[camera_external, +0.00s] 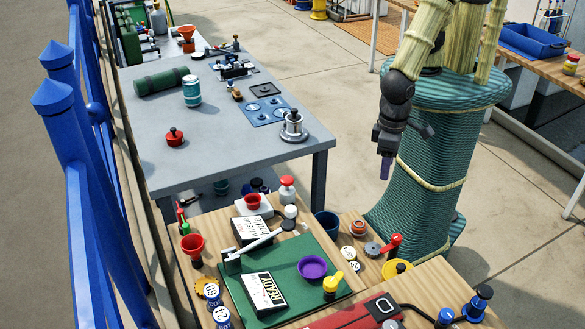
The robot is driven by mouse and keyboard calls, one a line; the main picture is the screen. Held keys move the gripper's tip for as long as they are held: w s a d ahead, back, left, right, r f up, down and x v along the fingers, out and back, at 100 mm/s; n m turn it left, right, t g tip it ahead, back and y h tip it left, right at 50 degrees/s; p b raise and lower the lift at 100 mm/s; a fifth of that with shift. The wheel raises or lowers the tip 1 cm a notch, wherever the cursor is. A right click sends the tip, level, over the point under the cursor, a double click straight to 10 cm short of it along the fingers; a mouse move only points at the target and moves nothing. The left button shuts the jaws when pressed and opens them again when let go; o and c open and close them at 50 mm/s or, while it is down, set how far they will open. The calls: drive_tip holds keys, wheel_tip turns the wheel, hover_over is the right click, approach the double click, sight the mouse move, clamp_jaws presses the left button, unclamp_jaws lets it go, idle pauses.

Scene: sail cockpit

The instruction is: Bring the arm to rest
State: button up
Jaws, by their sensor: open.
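My arm hangs down in front of my green ribbed column at the right of the view. My gripper (385,168) is at its lower end, with dark housing and purple tips pointing down. It is open, and nothing shows between its tips. It hangs in the air to the right of the grey table (225,160), apart from things on the tables. The finger gap is too small to make out.
A nearer wooden table holds a green board (325,250) with a purple dish (312,268), and a red funnel (192,246). The grey table carries a metal winch (293,127). A blue railing (75,170) runs along the left. Floor is clear behind the gripper.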

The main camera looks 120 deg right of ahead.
drive_tip(key=s+d+r+n+t, duration=0.1)
drive_tip(key=d+r+n, duration=0.3)
drive_tip(key=d, duration=1)
drive_tip(key=s+d+r+n+t, duration=0.1)
drive_tip(key=s+d+r+n, duration=0.3)
drive_tip(key=d+r, duration=0.5)
drive_tip(key=d+n, duration=0.1)
drive_tip(key=d, duration=0.4)
drive_tip(key=shift+d+t, duration=0.3)
drive_tip(key=shift+t, duration=0.1)
drive_tip(key=shift+w, duration=0.1)
